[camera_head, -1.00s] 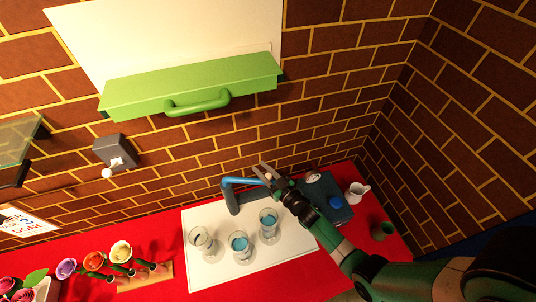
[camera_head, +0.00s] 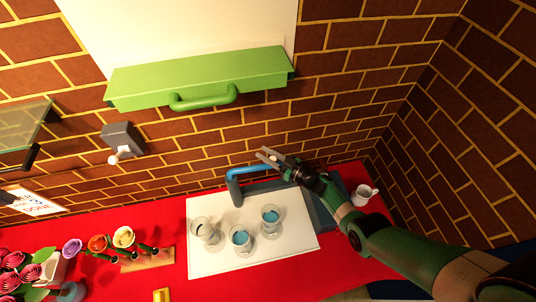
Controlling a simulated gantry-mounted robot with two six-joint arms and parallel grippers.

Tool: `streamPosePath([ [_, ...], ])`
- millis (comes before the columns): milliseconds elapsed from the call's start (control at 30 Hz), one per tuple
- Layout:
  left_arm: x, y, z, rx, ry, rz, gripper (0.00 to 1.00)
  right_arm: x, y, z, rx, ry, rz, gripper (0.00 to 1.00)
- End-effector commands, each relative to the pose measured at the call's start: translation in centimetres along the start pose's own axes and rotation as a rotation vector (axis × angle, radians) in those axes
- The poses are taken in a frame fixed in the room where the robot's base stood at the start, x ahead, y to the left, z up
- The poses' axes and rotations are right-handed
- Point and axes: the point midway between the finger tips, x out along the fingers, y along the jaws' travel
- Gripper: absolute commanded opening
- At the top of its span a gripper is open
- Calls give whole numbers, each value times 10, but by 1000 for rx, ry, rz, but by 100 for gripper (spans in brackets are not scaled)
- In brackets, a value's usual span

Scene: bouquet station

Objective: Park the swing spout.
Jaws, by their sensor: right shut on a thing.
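The swing spout (camera_head: 252,170) is a blue tube on a dark grey-blue post (camera_head: 236,190) at the back edge of the white board. The tube points right, roughly along the brick wall. My right gripper (camera_head: 268,157) is at the outer end of the spout, shut on it; the exact contact is small and partly hidden by the jaws.
Several glasses stand on the white board (camera_head: 230,265), among them a right one (camera_head: 271,223) with blue liquid. A white mug (camera_head: 365,195) stands at the right. Flowers in a wooden holder (camera_head: 150,258) stand left. A green bar-handled front (camera_head: 200,78) is above.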

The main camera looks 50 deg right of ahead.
Motion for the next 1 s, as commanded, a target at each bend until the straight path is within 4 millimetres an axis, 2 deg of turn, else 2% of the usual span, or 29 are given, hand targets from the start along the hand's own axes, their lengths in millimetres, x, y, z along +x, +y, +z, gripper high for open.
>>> streamPosePath([
  [133,0,0,0,0,0,0,69,0,0,0,-1,-2,1,0],
  [167,0,0,0,0,0,0,69,0,0,1,-1,-2,1,36],
  [300,0,0,0,0,0,0,69,0,0,0,-1,-2,1,60],
  [667,3,0,-3,0,0,0,69,-6,0,-1,0,-2,3,60],
  [767,10,0,-9,0,0,0,69,-20,1,-3,0,-3,5,60],
  [1000,25,0,-23,0,0,0,69,-77,1,-3,1,-3,8,60],
])
